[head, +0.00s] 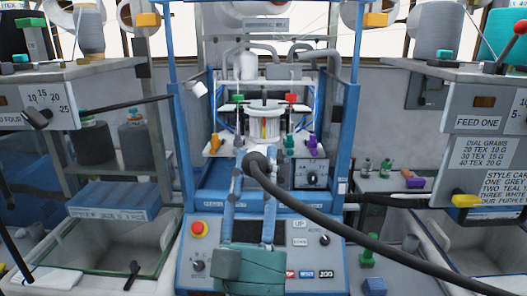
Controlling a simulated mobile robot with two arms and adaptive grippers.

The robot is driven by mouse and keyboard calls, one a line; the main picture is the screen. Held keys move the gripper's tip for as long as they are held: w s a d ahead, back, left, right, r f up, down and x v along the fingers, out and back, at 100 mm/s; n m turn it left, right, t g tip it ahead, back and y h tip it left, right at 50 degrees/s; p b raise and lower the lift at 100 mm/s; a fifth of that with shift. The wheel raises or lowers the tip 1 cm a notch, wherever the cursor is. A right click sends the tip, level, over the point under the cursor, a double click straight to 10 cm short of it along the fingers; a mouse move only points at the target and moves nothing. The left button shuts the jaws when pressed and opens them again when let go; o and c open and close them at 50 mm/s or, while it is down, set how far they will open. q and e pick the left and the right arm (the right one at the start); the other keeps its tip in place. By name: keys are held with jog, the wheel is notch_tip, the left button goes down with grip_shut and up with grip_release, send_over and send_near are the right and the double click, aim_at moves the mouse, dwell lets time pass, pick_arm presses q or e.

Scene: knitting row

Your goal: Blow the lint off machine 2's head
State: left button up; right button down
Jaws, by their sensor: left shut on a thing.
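The knitting machine (186,140) stands in the middle of the head view, with a blue frame. Its head (265,115) is a pale round part with coloured pieces around it. I cannot read its number or make out lint at this size. My left gripper (254,158) reaches up from the bottom centre, in front of the machine and just below its head. It is shut on the end of a thick dark hose (345,222), which runs off to the lower right. The gripper hides the hose tip and part of the machine. My right gripper is not in view.
Below the head is a control panel (304,264) with a red stop button (199,229) and dials. Side machines bearing yarn cones (437,28) flank it. Open bins (80,248) lie low on both sides. A dark rod (110,108) reaches in from the left.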

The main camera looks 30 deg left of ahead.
aim_at(259, 174)
pick_arm(q)
jog(key=shift+s+d+r+p, duration=0.3)
jog(key=shift+s+d+p, duration=0.15)
jog(key=shift+s+p, duration=0.35)
jog(key=shift+s+d+r+p, duration=0.3)
jog(key=shift+s+d+p, duration=0.15)
jog(key=shift+s+p, duration=0.35)
jog(key=shift+s+d, duration=0.3)
jog(key=shift+s, duration=0.25)
